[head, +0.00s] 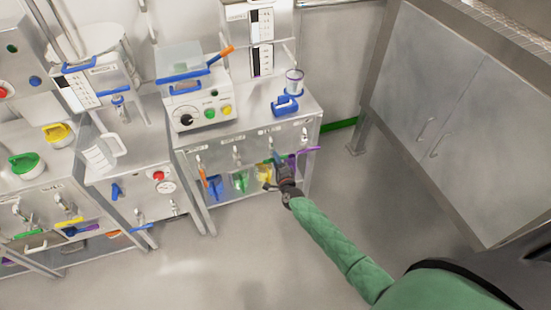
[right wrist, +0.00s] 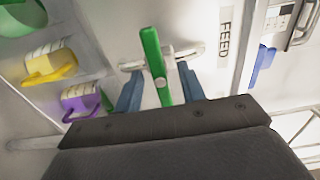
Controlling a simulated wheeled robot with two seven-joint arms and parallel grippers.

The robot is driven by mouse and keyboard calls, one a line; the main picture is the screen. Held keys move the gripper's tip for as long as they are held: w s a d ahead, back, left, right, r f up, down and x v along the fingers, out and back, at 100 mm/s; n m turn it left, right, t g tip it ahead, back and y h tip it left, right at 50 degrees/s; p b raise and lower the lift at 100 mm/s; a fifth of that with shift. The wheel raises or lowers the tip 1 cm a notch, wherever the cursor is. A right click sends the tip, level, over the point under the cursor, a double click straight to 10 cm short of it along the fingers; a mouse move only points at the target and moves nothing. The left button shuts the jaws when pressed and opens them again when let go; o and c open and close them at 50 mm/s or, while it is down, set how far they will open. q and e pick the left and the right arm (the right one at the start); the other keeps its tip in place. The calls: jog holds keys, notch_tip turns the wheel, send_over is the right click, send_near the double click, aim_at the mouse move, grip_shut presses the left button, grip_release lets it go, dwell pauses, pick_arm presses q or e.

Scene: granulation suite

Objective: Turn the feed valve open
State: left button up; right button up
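In the right wrist view, the feed valve has a green lever handle (right wrist: 153,58) crossing a pale metal pipe (right wrist: 187,54) at nearly a right angle. The word FEED (right wrist: 223,41) is printed on the panel beside it, to the right. My right gripper (right wrist: 161,88) is open, with one bluish finger on each side of the handle's lower part and gaps between. In the head view, my right gripper (head: 270,180) is at the front of the steel bench, and it hides most of the valve. My left gripper is not in view.
Yellow (right wrist: 50,64) and purple-handled (right wrist: 80,98) cups are on the left in the wrist view; a blue handle (right wrist: 264,66) is on the right. In the head view, a control box (head: 200,108) stands on the bench. A steel cabinet (head: 440,110) is at right. The floor between is clear.

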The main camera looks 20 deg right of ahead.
pick_arm(q)
jog(key=shift+f, duration=0.35)
pick_arm(e)
jog(key=shift+w, duration=0.6)
grip_shut()
